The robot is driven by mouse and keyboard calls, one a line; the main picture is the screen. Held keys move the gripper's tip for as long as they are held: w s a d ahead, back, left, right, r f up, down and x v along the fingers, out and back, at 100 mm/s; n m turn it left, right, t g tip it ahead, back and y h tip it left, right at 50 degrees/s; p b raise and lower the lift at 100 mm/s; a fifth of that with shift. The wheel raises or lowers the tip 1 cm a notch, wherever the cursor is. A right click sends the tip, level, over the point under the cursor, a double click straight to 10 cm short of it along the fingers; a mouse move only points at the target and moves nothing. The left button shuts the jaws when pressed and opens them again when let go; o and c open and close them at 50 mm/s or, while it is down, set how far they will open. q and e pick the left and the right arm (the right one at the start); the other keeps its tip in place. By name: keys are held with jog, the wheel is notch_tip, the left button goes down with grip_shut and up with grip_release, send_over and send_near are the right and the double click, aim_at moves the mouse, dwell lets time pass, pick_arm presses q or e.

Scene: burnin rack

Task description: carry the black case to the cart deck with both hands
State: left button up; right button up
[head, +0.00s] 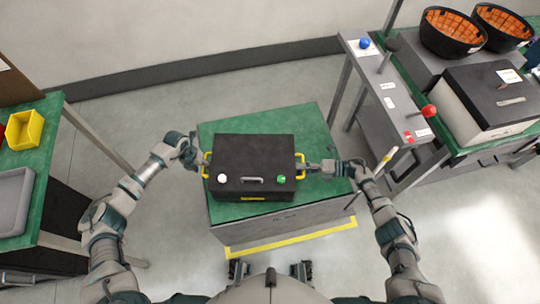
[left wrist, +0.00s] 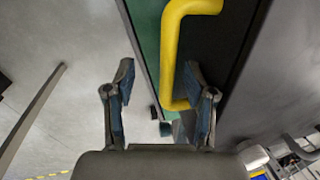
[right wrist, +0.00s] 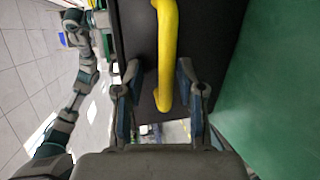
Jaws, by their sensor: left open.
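The black case (head: 254,160) lies flat on the green top (head: 305,125) of a grey block with a yellow edge strip; I cannot tell if this is the cart deck. A yellow handle sits on each side. My left gripper (head: 197,159) is open at the left handle (head: 206,165); in the left wrist view, that handle (left wrist: 172,55) lies close to the right finger. My right gripper (head: 312,166) is at the right handle (head: 300,160). In the right wrist view, its fingers stand apart with the handle (right wrist: 166,50) between them, nearer the right finger.
A green bench at the left holds a yellow bin (head: 24,129) and a grey tray (head: 12,200). At the right, a bench carries a black-and-white box (head: 495,98), orange-lined black baskets (head: 453,32) and a panel with a red knob (head: 428,111). Bare floor lies between.

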pick_arm(q)
jog(key=shift+d+r, duration=0.15)
jog(key=shift+d, duration=0.35)
pick_arm(e)
jog(key=shift+s+a, duration=0.15)
jog(key=shift+a, duration=0.15)
jog(key=shift+d, duration=0.25)
pick_arm(q)
jog(key=r, duration=0.2)
jog(key=a+r, duration=0.1)
jog(key=r, duration=0.2)
jog(key=a+r, duration=0.1)
jog(key=r, duration=0.1)
jog(key=shift+s+a+r, duration=0.1)
jog(key=shift+a+r, duration=0.1)
jog(key=shift+r, duration=0.1)
pick_arm(e)
jog(key=o, duration=0.9)
jog(key=shift+c, duration=0.2)
jog(key=shift+r, duration=0.1)
jog(key=r, duration=0.9)
jog(key=shift+w+r, duration=0.2)
jog(key=shift+r, duration=0.2)
